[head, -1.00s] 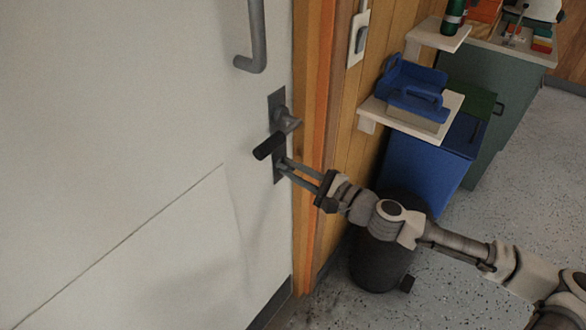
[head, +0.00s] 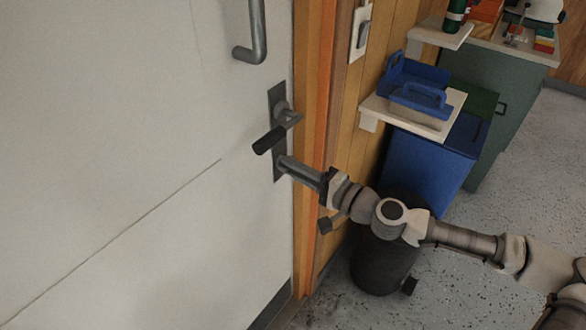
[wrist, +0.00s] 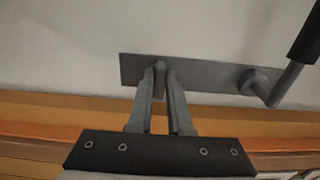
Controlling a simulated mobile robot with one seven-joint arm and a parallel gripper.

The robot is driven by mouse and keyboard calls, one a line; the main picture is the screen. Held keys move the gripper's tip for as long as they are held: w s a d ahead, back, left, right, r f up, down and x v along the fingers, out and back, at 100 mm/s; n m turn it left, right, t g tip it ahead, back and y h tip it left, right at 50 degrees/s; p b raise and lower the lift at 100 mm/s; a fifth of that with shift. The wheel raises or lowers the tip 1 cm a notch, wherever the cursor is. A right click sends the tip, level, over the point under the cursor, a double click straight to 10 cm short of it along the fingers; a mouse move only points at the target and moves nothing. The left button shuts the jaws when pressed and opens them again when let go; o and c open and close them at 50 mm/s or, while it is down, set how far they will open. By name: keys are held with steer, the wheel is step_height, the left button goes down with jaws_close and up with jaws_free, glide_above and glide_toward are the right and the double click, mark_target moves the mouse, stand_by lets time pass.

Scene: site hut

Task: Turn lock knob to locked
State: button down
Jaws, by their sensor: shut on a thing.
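The lock knob (wrist: 160,78) is a small grey piece near one end of the grey lock plate (wrist: 210,74) on the white door. My gripper (wrist: 160,88) is shut on it, one finger on each side. In the head view my gripper (head: 284,164) reaches the lower part of the plate (head: 277,174) and its fingers hide the knob. The knob's exact angle is hard to tell. A lever handle with a black grip (head: 268,139) sits on the same plate just above my fingers; it also shows at the right of the wrist view (wrist: 305,35).
A grey pull handle (head: 257,45) is higher on the door. The orange-brown door frame (head: 313,120) stands close to the right of my fingers. A light switch (head: 361,35), a shelf with a blue caddy (head: 415,82), and blue and black bins stand further right.

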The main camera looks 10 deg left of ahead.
stand_by(0.5)
steer(key=c, duration=0.8)
jaws_free()
steer(key=shift+c, duration=0.2)
steer(key=shift+d, duration=0.1)
steer(key=p+v, duration=0.1)
steer(key=v, duration=1.6)
steer(key=shift+s+f, duration=0.1)
